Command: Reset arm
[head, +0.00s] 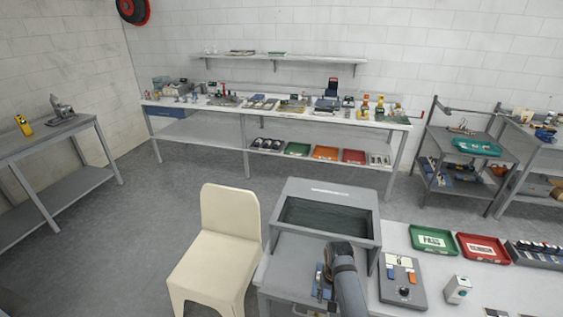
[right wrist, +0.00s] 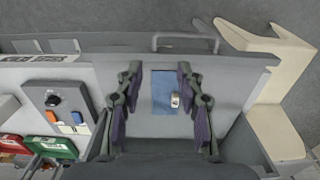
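My right gripper (right wrist: 160,110) is open in the right wrist view. Its two dark, purple-padded fingers stand wide apart above a grey surface. A small blue plate with a silver cylindrical piece (right wrist: 162,92) lies below, between the fingers, with clear gaps on both sides. In the head view my right arm reaches over the front bench, beside a grey open-fronted cabinet (head: 370,195). The arm hides most of the right gripper there. Part of the blue plate (head: 319,281) shows left of the arm. My left arm and left gripper are not in view.
A grey control box with a knob (head: 402,281), a white device (head: 458,289), a green PASS tray (head: 433,240) and a red tray (head: 484,248) sit on the front bench to the right. A cream chair (head: 222,245) stands left of it. The floor further left is clear.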

